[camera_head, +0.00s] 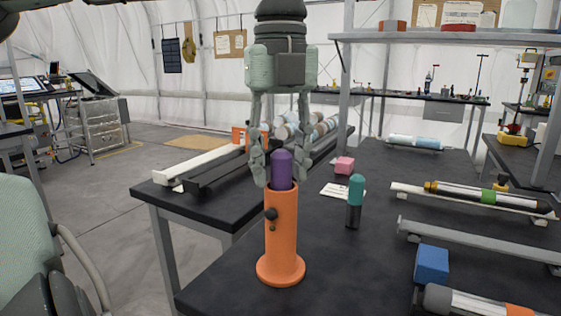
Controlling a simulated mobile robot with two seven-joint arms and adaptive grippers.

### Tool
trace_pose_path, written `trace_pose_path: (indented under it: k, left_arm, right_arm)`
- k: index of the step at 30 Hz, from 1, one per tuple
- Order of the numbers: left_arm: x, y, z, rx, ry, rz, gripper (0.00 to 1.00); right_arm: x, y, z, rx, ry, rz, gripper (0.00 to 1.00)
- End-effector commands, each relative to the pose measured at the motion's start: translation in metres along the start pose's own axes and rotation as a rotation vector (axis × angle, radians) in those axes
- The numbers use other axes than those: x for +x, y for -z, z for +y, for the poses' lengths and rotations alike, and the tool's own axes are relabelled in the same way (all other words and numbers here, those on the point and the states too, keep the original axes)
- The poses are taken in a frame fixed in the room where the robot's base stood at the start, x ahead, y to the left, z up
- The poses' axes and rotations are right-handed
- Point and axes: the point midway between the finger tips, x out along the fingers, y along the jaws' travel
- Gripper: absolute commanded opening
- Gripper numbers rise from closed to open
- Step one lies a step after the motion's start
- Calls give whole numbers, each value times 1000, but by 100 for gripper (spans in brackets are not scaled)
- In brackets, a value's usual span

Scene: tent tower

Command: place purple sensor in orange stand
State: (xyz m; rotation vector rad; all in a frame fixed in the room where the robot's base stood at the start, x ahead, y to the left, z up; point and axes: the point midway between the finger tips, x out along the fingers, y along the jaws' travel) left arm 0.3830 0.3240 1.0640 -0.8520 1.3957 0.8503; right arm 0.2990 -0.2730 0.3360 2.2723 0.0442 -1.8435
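The purple sensor (281,171) stands upright at the mouth of the orange stand (282,235), its rounded top showing above the rim. Its lower part is hidden inside the stand. The stand is a tall tube on a round foot near the front of the black table. My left gripper (280,180) points straight down, with its fingers on either side of the sensor. The fingers look open, with small gaps beside the sensor. My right gripper is out of view.
A teal-topped sensor (356,200) stands right of the stand. A pink block (344,165), a white card (343,190) and a blue block (432,264) lie on the table (345,270). Long tubes on rails (480,242) lie at right. A shelf (450,37) overhangs the right side.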

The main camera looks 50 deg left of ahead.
Motion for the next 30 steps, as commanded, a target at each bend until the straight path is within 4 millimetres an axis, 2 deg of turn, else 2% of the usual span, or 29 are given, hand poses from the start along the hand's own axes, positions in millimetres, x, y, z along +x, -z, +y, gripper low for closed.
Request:
trace_pose_path:
  k: [10,13,17,24,30]
  left_arm:
    - [-1,0,0,0,0,0,45]
    - [-8,-1,0,-2,2,-3,45]
    - [-32,0,-1,-2,3,-4,45]
    - [-85,-1,-1,-3,2,-4,45]
    - [-113,0,0,-1,1,-1,45]
  right_arm:
    - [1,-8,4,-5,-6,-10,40]
    - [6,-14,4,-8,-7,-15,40]
    - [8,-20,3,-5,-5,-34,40]
    - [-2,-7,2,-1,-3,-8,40]
    - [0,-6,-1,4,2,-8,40]
